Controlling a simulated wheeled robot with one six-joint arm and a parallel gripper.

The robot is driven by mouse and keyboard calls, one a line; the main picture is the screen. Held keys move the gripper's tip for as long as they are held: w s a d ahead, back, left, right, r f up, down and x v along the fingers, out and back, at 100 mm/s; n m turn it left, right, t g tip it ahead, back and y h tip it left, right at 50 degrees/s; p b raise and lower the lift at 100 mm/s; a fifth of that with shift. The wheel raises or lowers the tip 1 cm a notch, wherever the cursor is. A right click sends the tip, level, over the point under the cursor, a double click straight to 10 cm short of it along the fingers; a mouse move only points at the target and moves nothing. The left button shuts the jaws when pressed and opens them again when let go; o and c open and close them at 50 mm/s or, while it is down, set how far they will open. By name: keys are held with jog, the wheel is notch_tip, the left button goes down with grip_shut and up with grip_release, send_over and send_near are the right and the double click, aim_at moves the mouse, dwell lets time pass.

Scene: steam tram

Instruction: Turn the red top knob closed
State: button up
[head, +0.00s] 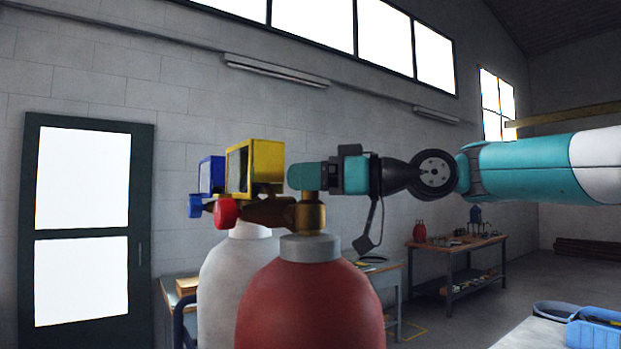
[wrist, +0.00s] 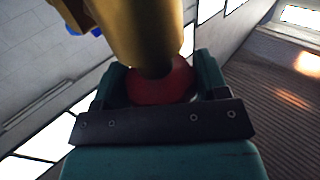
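The red top knob (wrist: 160,88) shows in the wrist view, at the end of the brass valve body (wrist: 145,35). My gripper (wrist: 160,82) has a teal finger on each side of the knob, and both appear to touch it. In the head view my gripper (head: 308,176) lies level at the top of the brass valve (head: 310,213) and hides the knob. This valve stands on the grey neck of the red gas bottle (head: 310,305).
A yellow box-shaped gauge (head: 255,167) and a red side knob (head: 226,212) sit left of the valve. A white bottle (head: 225,280) with a blue gauge (head: 211,174) stands close behind. Workbenches (head: 470,243) stand farther back.

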jog(key=shift+c, duration=0.8)
jog(key=shift+s+f+t+b, duration=0.1)
jog(key=shift+f+t+b, duration=0.15)
jog(key=shift+b, duration=0.45)
jog(key=shift+m+t+h+b, duration=0.4)
jog(key=shift+m+t+b, duration=0.5)
jog(key=shift+b, duration=0.25)
jog(key=m+t+h+b, duration=0.1)
jog(key=t+b, duration=0.1)
jog(key=m+t+h+b, duration=0.1)
jog(key=m+t+b, duration=0.1)
jog(key=shift+s+a+t+h+b, duration=0.1)
jog(key=shift+t+h+b, duration=0.15)
jog(key=shift+h+b, duration=0.1)
jog(key=m+t+h+b, duration=0.2)
jog(key=m+t+h, duration=0.1)
jog(key=shift+r+h, duration=0.1)
jog(key=shift+h, duration=0.15)
jog(key=shift+r+m+t+h, duration=0.1)
jog(key=shift+m+t+h, duration=0.95)
jog(key=shift+h, duration=0.35)
jog(key=shift+w, duration=0.2)
